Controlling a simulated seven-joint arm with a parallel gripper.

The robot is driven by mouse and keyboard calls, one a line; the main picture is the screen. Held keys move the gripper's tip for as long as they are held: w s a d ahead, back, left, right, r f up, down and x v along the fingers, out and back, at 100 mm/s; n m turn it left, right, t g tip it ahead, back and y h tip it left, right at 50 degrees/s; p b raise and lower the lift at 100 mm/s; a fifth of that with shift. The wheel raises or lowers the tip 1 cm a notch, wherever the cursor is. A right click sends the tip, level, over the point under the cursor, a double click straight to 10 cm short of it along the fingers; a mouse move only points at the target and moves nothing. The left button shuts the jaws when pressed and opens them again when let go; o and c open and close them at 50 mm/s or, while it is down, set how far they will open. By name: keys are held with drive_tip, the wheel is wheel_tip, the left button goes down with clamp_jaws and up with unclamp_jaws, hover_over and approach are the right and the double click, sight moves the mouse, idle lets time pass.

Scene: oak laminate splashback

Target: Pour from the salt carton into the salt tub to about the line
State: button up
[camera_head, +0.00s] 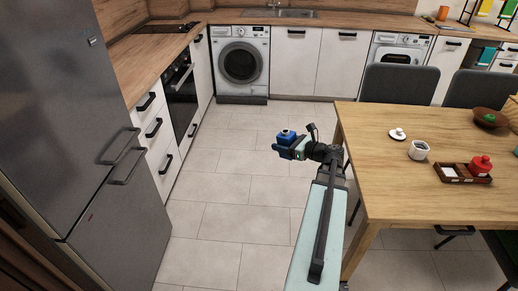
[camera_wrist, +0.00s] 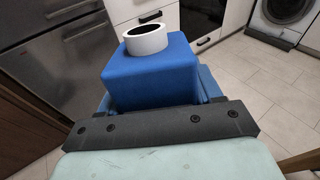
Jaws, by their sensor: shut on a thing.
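The salt carton (camera_wrist: 150,80) is a blue box with a round white spout on top, in the wrist view. It also shows small in the head view (camera_head: 287,136). My gripper (camera_head: 290,150) is shut on it and holds it about upright over the floor, left of the table. The likely salt tub (camera_head: 418,150) is a small open white pot on the table, to the right of my gripper and apart from it. Its fill line and contents are too small to tell. A round white lid (camera_head: 397,134) with a dark knob lies beside it.
The wooden table (camera_head: 385,185) has a dark tray (camera_head: 450,173) with a red lidded pot (camera_head: 480,165) near the tub. A brown bowl (camera_head: 491,118) stands behind. Two dark chairs (camera_head: 399,84) line the far side. The table's left part and the floor are clear.

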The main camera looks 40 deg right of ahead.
drive_tip(key=s+d+r+m+h, duration=0.3)
drive_tip(key=s+d+m+h, duration=0.15)
drive_tip(key=s+d, duration=1.35)
drive_tip(key=s+d+r+m+h, duration=0.25)
drive_tip(key=s+d+h, duration=0.35)
drive_tip(key=s+d, duration=1.25)
drive_tip(key=d+r+m+g+h, duration=0.1)
drive_tip(key=d+r+h, duration=0.1)
drive_tip(key=d, duration=1.5)
drive_tip(key=shift+w+d+r+m+h, duration=0.2)
drive_tip(key=shift+w+m+h, duration=0.15)
drive_tip(key=shift+h, duration=0.4)
